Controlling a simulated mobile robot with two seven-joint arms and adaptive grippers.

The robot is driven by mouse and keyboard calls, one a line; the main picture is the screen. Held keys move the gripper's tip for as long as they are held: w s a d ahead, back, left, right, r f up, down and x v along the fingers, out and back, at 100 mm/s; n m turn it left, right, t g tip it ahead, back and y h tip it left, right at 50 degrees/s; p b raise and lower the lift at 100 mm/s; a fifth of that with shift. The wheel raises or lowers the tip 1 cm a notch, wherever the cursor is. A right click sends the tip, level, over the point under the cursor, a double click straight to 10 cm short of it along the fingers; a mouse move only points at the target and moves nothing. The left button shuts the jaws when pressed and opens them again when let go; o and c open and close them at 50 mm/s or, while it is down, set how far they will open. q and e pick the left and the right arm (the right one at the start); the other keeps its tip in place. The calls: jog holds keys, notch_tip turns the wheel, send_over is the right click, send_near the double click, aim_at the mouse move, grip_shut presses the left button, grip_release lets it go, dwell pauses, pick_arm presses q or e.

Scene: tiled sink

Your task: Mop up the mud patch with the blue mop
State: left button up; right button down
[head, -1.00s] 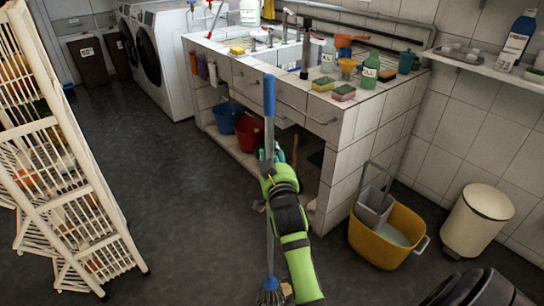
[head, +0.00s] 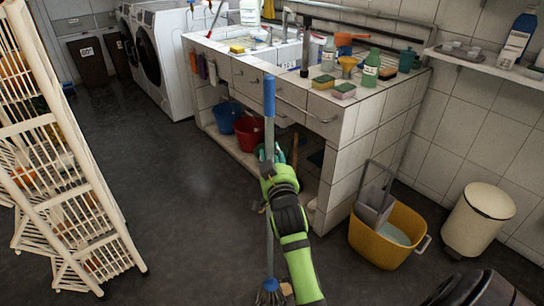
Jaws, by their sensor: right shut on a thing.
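The mop (head: 269,95) stands nearly upright, with a blue grip at its top and a grey-blue shaft. Its stringy grey-blue head (head: 269,292) is low at the bottom edge of the head view, at floor level. My right gripper (head: 268,160), on the green and black arm, is shut around the shaft below the blue grip; the arm partly hides its fingers. A small tan-brown spot (head: 287,289) shows between the mop head and my arm; I cannot tell whether it is the mud patch. No other mud is clear. My left gripper is not in view.
A tiled sink counter (head: 345,170) stands beyond the mop, with blue and red buckets (head: 249,133) beneath. A yellow mop bucket (head: 385,245) and cream bin (head: 478,220) are at right. A white rack (head: 85,225) is at left. Dark floor (head: 185,220) between is open.

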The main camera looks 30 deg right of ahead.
pick_arm(q)
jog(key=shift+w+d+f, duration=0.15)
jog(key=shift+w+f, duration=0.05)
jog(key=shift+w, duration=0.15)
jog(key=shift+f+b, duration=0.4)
jog(key=shift+b, duration=0.2)
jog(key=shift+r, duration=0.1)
